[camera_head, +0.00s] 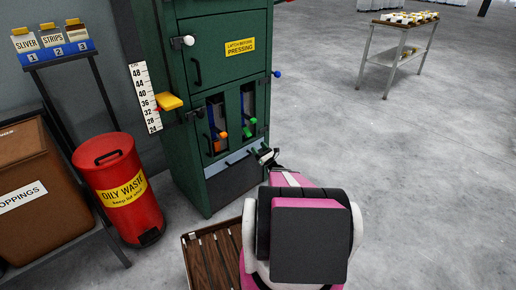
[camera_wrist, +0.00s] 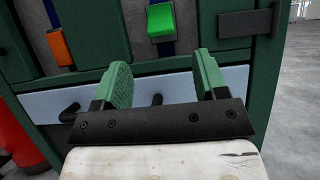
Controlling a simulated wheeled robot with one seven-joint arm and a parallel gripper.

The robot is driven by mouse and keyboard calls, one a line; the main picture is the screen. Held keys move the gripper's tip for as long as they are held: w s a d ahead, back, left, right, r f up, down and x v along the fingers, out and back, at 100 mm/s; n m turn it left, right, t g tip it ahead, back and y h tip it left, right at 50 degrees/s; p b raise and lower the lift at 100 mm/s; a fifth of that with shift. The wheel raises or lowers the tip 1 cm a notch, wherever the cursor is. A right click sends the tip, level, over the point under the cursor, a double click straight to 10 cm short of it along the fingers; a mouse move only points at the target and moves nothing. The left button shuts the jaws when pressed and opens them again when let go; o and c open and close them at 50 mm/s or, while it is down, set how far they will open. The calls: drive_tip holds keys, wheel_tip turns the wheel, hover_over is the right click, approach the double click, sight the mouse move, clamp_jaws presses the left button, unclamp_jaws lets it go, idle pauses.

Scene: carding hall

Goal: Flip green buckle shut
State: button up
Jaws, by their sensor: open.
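The green buckle (camera_wrist: 161,22) sits on a blue strap in the right-hand slot of the green cabinet. In the head view it is a small green shape (camera_head: 246,131) low in that slot. Whether its lever stands open or lies flat is hard to tell. My gripper (camera_wrist: 158,82) is open and empty, its two green-padded fingers pointing at the cabinet front below the green buckle. In the head view my gripper (camera_head: 268,157) is small and partly hidden by my arm.
An orange buckle (camera_wrist: 59,48) hangs in the left slot. A pale panel with dark pegs (camera_wrist: 184,84) runs below the slots. A dark latch plate (camera_wrist: 248,22) is at right. A red oily-waste bin (camera_head: 119,187) stands left; a slatted crate (camera_head: 205,238) is low in front.

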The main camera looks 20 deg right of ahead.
drive_tip(key=g+h, duration=0.2)
drive_tip(key=g, duration=0.3)
approach(250, 136)
drive_tip(key=w, duration=0.1)
drive_tip(key=x, duration=1.1)
drive_tip(key=shift+a, duration=0.15)
drive_tip(key=c, duration=0.9)
